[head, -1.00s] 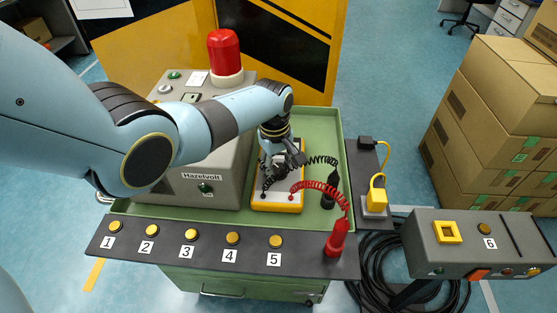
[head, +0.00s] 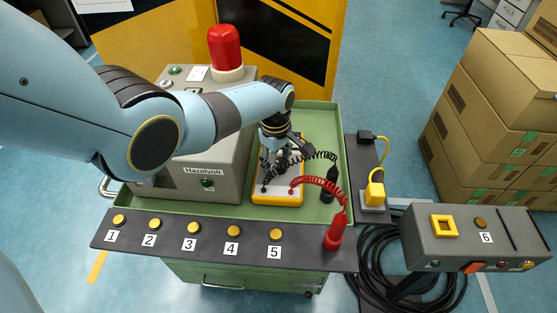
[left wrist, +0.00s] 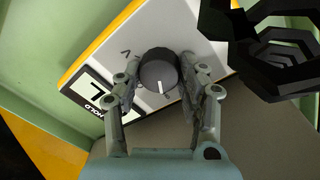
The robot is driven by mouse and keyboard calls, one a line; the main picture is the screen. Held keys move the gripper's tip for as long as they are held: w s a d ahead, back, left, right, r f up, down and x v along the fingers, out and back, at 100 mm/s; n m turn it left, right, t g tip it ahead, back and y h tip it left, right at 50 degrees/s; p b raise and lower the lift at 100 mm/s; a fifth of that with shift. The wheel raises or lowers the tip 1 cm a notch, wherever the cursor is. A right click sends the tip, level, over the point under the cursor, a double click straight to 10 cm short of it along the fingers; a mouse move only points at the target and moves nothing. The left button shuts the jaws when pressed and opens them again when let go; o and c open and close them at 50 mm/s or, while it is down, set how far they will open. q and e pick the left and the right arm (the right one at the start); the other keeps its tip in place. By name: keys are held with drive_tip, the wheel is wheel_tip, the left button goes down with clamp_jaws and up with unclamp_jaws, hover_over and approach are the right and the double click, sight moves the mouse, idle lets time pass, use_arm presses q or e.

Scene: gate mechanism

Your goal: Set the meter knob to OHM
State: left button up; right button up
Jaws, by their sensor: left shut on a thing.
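The meter (head: 285,199) is a white box with a yellow edge, lying in the green tray. In the left wrist view the meter's white face (left wrist: 160,28) carries a dark round knob (left wrist: 155,77) with a white pointer line toward the bottom of the picture. A "V" mark shows up-left of the knob; no OHM mark is readable. My left gripper (left wrist: 158,72) has a finger on each side of the knob and is shut on it. In the head view my left gripper (head: 277,152) hides the knob. My right gripper is not in view.
A black probe (head: 328,188) and a red probe (head: 335,232) stand right of the meter, their coiled leads crossing near my gripper. The grey Hazelvolt box (head: 190,155) with a red beacon (head: 225,47) is close on the left. Numbered yellow buttons line the front panel (head: 215,246).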

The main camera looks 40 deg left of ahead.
use_arm(q)
drive_tip(key=o, duration=1.2)
drive_tip(key=r, duration=1.2)
drive_tip(key=shift+s+a, duration=0.1)
drive_tip(key=shift+s, duration=0.3)
